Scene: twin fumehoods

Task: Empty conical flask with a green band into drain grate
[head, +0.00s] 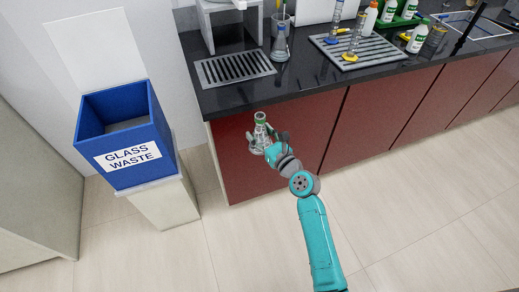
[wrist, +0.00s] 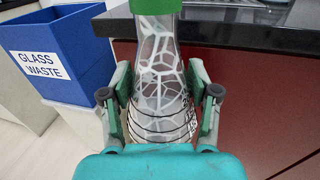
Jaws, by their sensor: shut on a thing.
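The conical flask with a green band (head: 260,133) is upright in the head view, in front of the red cabinets and below the counter's front edge. My gripper (head: 266,143) is shut on the flask's body, one finger on each side; the wrist view shows the fingers (wrist: 160,100) too. Whether it holds liquid I cannot tell. The drain grate (head: 235,67) is a slatted metal plate set in the dark counter, up and to the left of the flask.
A blue glass waste bin (head: 127,140) stands on a pedestal at left. On the counter (head: 300,84), another flask (head: 280,45) stands right of the grate. A slatted rack (head: 361,52) with yellow-based cylinders and several bottles is further right. The floor is clear.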

